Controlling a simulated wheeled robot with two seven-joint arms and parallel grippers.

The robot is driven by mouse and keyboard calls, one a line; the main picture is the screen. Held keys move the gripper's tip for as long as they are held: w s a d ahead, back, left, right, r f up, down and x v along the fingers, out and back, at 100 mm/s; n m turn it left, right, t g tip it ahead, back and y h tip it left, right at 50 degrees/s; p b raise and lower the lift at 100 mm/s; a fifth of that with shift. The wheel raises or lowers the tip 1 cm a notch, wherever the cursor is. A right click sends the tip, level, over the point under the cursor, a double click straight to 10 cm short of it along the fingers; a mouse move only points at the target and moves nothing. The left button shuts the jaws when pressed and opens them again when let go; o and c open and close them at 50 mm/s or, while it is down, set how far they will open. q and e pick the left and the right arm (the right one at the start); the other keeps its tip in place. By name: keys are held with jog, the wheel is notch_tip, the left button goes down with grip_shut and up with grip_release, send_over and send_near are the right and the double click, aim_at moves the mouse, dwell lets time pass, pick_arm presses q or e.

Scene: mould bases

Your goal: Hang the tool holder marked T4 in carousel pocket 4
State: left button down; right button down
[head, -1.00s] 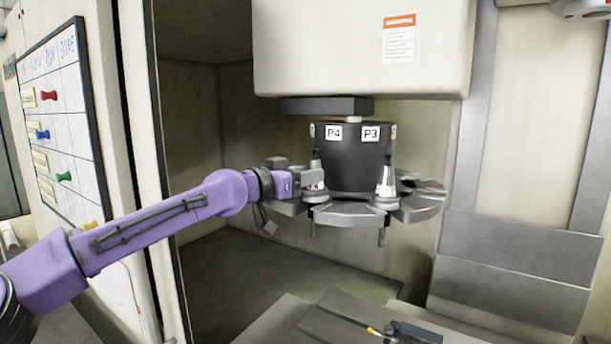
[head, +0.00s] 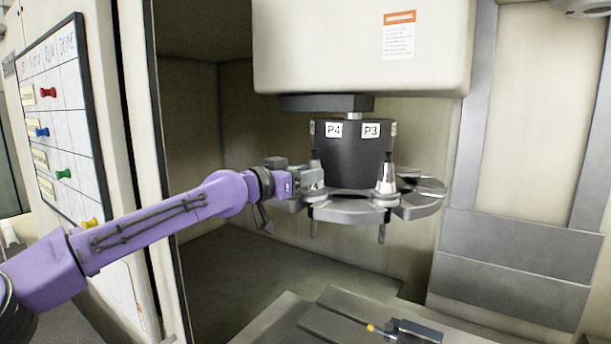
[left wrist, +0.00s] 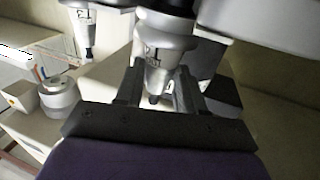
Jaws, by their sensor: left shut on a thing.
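My left gripper (head: 314,182) is shut on a tool holder (head: 316,160) at the carousel, below the P4 label (head: 333,130). In the left wrist view my gripper fingers (left wrist: 160,90) stand on either side of the holder's grey tapered body (left wrist: 167,60). It carries a mark that I cannot read clearly. The carousel plate (head: 345,213) has flat grey arms around a black drum (head: 350,165). In the head view the gripper partly hides the holder and its pocket, so I cannot tell whether it is fully seated. My right gripper is not in view.
Another tool holder (head: 386,180) stands in the pocket below the P3 label (head: 371,130). The white machine head (head: 350,45) overhangs the carousel. A grey machine table (head: 330,325) lies below. A board with coloured pins (head: 65,130) is at the left.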

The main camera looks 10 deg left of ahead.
pick_arm(q)
jog(key=c, duration=0.6)
grip_release()
jog(key=shift+s, duration=0.1)
jog(key=shift+f, duration=0.25)
jog(key=b+v, duration=0.6)
jog(key=v, duration=0.4)
jog(key=shift+s+a+r, duration=0.2)
jog(key=shift+s, duration=0.1)
